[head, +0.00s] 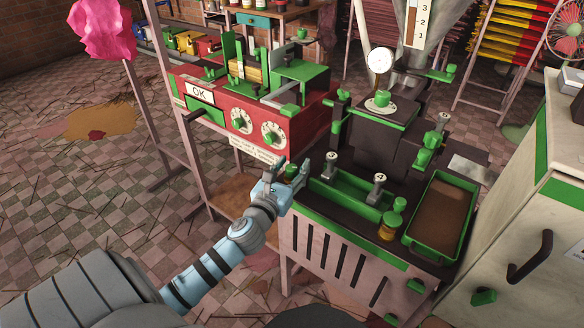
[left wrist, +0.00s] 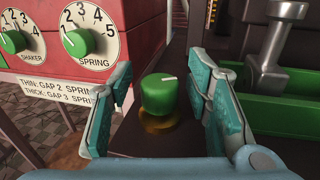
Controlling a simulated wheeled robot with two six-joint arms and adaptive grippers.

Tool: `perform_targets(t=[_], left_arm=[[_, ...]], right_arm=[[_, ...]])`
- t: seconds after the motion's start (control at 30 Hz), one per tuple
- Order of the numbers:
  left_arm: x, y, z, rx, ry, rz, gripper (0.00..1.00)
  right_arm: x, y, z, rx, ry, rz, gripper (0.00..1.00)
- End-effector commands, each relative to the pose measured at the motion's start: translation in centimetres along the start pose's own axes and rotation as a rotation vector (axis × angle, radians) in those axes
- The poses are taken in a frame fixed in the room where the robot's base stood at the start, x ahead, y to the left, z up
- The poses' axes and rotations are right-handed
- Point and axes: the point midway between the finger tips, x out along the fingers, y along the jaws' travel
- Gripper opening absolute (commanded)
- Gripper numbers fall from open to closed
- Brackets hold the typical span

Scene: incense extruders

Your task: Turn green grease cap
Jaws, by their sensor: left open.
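A green grease cap (left wrist: 160,95) with a white mark on top sits on a brass base in the left wrist view. It also shows small in the head view (head: 291,171), at the left corner of the dark machine top. My left gripper (head: 286,178) is open, with its fingers on either side of this cap. In the left wrist view, gaps show between the cap and both fingers, the wider one on the left. A second green cap (head: 398,204) on a brass base stands at the machine's front right. My right gripper is not in view.
A red machine (head: 215,105) with SHAKER and SPRING dials stands close on the left. A numbered post (head: 331,163) and a green trough (head: 345,194) lie to the right. A green tray (head: 410,235) of brown material and a pale cabinet (head: 560,235) stand farther right.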

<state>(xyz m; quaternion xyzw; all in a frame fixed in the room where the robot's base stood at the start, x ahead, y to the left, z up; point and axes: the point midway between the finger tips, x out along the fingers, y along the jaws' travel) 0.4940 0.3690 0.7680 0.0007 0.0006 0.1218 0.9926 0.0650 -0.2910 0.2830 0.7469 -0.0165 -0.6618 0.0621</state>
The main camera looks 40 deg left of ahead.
Motion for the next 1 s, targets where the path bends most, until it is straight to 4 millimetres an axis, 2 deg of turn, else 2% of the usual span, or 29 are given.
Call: perform_targets(t=[0.17,0.27,0.47,0.77,1.0], left_arm=[[0.02,-0.01,0.01,-0.001,0.0,0.0,0.45],[0.01,-0.01,0.01,-0.001,0.0,0.0,0.32],[0.0,-0.02,0.01,-0.001,0.0,0.0,0.0],[0.03,0.01,0.05,0.001,-0.001,-0.023,0.0],[0.07,0.02,0.16,0.004,-0.004,-0.128,0.0]], right_arm=[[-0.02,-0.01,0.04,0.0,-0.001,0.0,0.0],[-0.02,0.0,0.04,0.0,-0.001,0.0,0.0],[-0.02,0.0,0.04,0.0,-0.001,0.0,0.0],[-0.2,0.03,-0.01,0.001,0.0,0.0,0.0],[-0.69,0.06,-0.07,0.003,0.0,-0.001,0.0]])
